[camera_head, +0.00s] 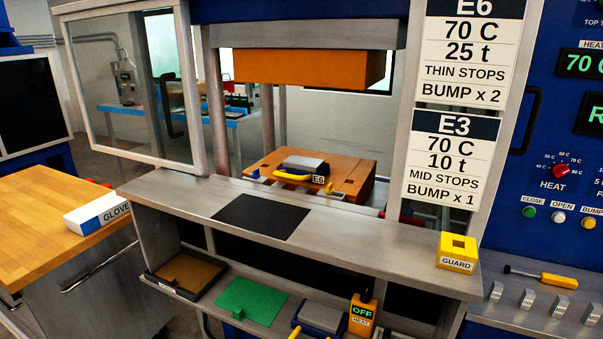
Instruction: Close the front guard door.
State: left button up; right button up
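The front guard door (124,150) is a clear panel in a light metal frame. It stands open to the left of the press opening, with its right frame edge beside the left press column. A dark upright handle (165,106) shows at the right part of the panel. The press opening is uncovered, showing the orange upper platen (300,68) and the orange lower platen (347,165). A grey mould marked E6 (304,166) sits on the lower platen. Neither of my grippers is in view.
A steel shelf (350,224) with a black mat (262,217) runs before the opening. A yellow GUARD block (457,252) stands at its right end. A wooden-topped cabinet (40,235) with a glove box (98,213) stands at left. A control panel (560,130) is at right.

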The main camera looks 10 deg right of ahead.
aim_at(178, 9)
jog(key=i+j, duration=0.15)
jog(key=j, duration=0.2)
jog(key=i+j+z, duration=0.1)
jog(key=j, duration=0.3)
jog(key=i+j, duration=0.2)
jog(key=j, duration=0.15)
jog(key=i+j+z, duration=0.1)
jog(key=j, duration=0.3)
jog(key=i+j, duration=0.15)
jog(key=j, duration=0.2)
jog(key=i+j+z, duration=0.1)
jog(key=j, duration=0.3)
jog(key=i+j, duration=0.15)
jog(key=j, duration=0.25)
